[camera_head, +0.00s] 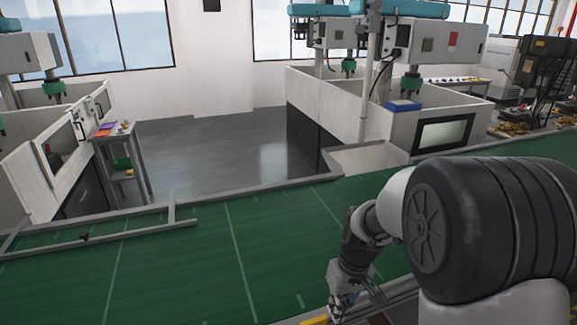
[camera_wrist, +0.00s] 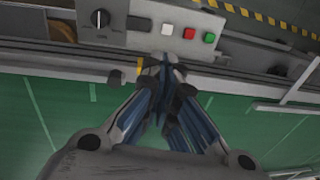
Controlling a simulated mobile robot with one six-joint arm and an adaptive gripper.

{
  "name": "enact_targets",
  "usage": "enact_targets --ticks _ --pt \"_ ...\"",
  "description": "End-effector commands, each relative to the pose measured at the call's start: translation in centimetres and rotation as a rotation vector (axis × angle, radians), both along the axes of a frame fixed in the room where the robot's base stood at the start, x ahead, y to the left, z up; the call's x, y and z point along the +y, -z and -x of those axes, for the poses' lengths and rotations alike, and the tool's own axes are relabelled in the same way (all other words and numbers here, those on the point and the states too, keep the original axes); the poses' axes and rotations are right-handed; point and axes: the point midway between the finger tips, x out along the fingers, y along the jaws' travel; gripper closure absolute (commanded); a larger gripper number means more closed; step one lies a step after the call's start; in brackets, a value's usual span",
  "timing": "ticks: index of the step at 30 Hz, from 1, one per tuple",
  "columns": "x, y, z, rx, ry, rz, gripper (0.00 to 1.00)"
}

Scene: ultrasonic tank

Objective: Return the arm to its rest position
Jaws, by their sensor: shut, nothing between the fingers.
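My gripper (camera_head: 343,302) hangs low at the bottom of the head view, at the end of my bent arm, over the near edge of the green surface. In the wrist view my gripper (camera_wrist: 165,72) has its fingers together, with nothing between them. Its tips show just below a grey control panel (camera_wrist: 135,38). The panel bears a black knob (camera_wrist: 100,18), a white button (camera_wrist: 167,29), a red button (camera_wrist: 188,33) and a green button (camera_wrist: 209,38). I cannot tell whether the tips touch the panel.
A wide green surface (camera_head: 190,265) with grey rails (camera_head: 100,238) runs across the front. White machines (camera_head: 340,100) stand behind at right and left. A small side table (camera_head: 118,133) stands at left. Yellow-black striping (camera_wrist: 250,14) edges the panel area. The grey floor (camera_head: 215,150) between machines is clear.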

Motion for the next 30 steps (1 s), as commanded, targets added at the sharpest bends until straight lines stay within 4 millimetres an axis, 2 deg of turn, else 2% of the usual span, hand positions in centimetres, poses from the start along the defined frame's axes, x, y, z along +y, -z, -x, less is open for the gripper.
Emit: enact_targets --ticks 1,3,6,12,16,21,25,30 --pt "0.0 -1.9 0.8 -0.031 0.013 0.006 1.00" --pt "0.0 -4.4 2.5 -0.065 0.037 0.016 1.00" --pt "-0.2 -7.5 5.2 -0.113 0.074 0.028 1.00" --pt "-0.5 -11.5 11.4 -0.212 0.155 0.046 1.00" --pt "-0.8 -12.7 15.6 -0.278 0.209 0.054 1.00" --pt "-1.2 -12.7 19.8 -0.344 0.269 0.059 1.00" --pt "-1.4 -12.5 21.5 -0.373 0.296 0.061 1.00" --pt "-1.5 -12.4 22.0 -0.381 0.307 0.061 1.00"
